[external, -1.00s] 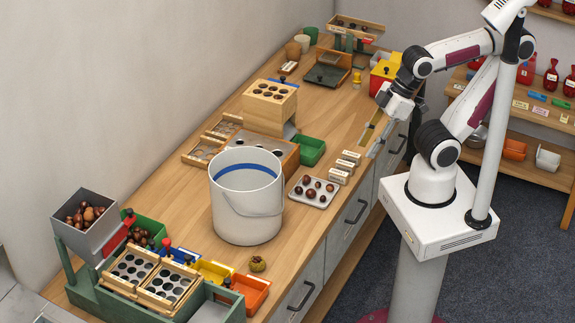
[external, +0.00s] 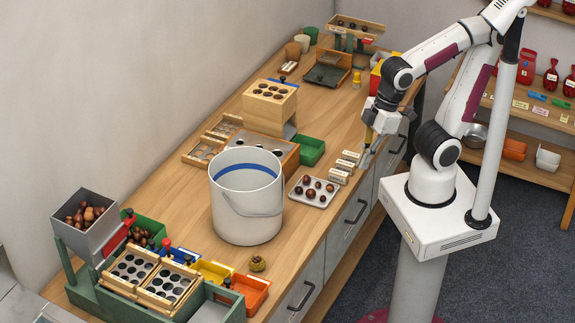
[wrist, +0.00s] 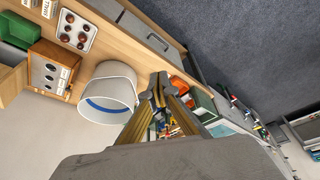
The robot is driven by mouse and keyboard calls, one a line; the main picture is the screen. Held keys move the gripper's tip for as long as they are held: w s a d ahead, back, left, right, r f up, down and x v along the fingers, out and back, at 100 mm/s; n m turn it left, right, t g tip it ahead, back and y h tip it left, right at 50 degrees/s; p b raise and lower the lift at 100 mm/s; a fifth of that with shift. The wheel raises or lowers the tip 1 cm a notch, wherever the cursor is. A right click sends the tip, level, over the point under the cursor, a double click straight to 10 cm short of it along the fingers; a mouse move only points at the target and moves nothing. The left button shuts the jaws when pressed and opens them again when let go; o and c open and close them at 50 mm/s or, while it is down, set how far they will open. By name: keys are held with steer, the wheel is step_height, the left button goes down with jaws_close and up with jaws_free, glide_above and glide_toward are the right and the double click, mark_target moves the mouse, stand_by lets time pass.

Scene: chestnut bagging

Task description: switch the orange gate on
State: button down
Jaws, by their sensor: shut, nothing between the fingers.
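My gripper (external: 366,152) is shut and empty near the bench's front edge, beside the white labelled blocks and far from the station. In the wrist view, my gripper (wrist: 158,90) partly covers the station.
A large white bucket (external: 245,205) stands mid-bench between my gripper and the station. A tray of chestnuts (external: 313,191) and labelled blocks (external: 345,166) lie nearer my gripper. The air above the bench's front edge is clear.

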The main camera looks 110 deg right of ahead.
steer(key=w+a+f+n, duration=0.4)
steer(key=w+a+n, duration=0.1)
steer(key=w+n, duration=0.5)
steer(key=w+a+f+n+h, duration=0.1)
steer(key=w+a+f+n, duration=0.4)
steer(key=w+n, duration=0.5)
steer(key=w+a+f+n, duration=0.4)
steer(key=w+a+n, duration=0.1)
steer(key=w+n, duration=0.6)
steer(key=shift+w+a+f+t+h, duration=0.15)
steer(key=shift+w+f+t+h, duration=0.2)
steer(key=shift+w, duration=0.7)
steer(key=shift+f, duration=0.1)
